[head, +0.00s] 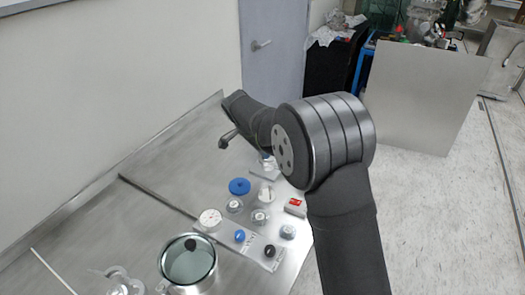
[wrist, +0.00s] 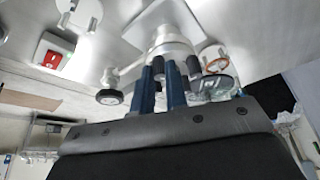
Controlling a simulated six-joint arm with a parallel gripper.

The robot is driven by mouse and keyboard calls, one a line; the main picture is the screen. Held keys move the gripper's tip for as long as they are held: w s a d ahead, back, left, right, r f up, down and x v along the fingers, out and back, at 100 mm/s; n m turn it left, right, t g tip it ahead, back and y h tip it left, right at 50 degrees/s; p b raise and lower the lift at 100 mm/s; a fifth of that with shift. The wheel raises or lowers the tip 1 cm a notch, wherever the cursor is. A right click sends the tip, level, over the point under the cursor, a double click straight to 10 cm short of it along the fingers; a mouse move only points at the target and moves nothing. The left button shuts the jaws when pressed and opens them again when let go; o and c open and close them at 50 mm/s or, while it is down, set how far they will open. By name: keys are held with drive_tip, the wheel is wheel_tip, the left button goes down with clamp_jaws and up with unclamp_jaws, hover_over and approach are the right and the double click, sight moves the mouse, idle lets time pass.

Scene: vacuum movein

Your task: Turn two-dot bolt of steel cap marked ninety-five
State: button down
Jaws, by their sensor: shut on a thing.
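In the wrist view, my gripper (wrist: 166,68) has its dark blue fingers up against the steel cap (wrist: 172,34). The fingers are closed on a small bolt at the cap's edge, and they hide most of it. I cannot read the cap's number or the bolt's dots. Another dark bolt-like post (wrist: 193,66) stands at the cap's right side. In the head view, my arm's joints cover the fingers and most of the work spot.
In the wrist view, a red switch (wrist: 55,47), a black round knob (wrist: 109,97) and a copper-ringed port (wrist: 212,54) are near. In the head view, a glass-topped pot (head: 188,262) and a blue disc (head: 239,186) stand on the steel table.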

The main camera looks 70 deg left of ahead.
drive_tip(key=c, duration=1.7)
unclamp_jaws()
drive_tip(key=v, duration=1.7)
drive_tip(key=shift+s+r, duration=0.1)
drive_tip(key=shift+r, duration=0.15)
